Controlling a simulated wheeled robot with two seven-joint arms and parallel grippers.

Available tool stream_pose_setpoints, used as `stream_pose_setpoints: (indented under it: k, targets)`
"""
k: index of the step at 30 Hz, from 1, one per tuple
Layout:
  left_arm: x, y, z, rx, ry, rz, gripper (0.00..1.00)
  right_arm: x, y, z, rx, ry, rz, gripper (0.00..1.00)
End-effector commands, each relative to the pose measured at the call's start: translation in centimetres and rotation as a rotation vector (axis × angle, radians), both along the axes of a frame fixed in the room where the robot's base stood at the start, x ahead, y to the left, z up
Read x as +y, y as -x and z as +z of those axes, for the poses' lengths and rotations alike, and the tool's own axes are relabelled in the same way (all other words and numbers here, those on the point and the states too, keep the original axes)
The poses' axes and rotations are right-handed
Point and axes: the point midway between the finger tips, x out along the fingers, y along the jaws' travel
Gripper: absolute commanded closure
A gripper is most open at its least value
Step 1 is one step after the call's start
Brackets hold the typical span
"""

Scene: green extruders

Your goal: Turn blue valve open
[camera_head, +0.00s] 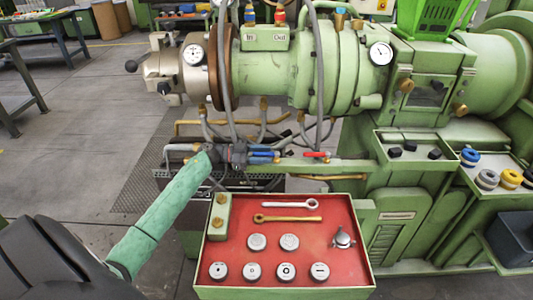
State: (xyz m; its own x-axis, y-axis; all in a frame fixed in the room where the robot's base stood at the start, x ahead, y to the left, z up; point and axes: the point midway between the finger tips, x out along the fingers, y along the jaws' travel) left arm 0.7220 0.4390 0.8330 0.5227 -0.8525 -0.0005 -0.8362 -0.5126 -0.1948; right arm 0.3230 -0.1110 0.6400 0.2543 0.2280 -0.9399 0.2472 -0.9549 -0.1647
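The blue valve (262,154) shows as small blue bars on the pipework below the green extruder barrel, left of a red valve handle (317,154). My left gripper (243,155) is dark and sits at the left end of the blue bars, at the end of my green arm. It appears to touch or nearly touch the valve. The fingers are small and dark here, so I cannot tell whether they are closed on it. My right gripper is out of view.
A red-lined tray (330,240) with wrenches and round metal parts stands below the valves. Grey hoses (319,90) hang in front of the extruder barrel (275,65). A green side shelf (415,165) stands to the right. Open floor (85,150) lies at left.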

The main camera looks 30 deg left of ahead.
Motion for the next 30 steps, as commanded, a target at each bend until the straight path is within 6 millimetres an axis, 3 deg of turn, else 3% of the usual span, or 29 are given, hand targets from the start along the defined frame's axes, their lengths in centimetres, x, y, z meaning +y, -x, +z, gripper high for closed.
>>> stream_pose_setpoints:
  k: [13, 14, 19, 30]
  targets:
    - [-1.09, -0.68, 0.0, 0.0, 0.0, 0.0, 0.63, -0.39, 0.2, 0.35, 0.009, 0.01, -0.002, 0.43]
    - [-1.08, -0.67, 0.0, 0.0, 0.0, 0.0, 0.65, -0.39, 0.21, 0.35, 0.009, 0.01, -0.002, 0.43]
    - [-1.07, -0.67, 0.0, 0.0, 0.0, 0.0, 0.98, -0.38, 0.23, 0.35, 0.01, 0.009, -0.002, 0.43]
    - [-1.25, -0.83, 0.12, 0.0, 0.0, 0.005, 1.0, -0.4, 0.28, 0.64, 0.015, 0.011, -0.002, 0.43]
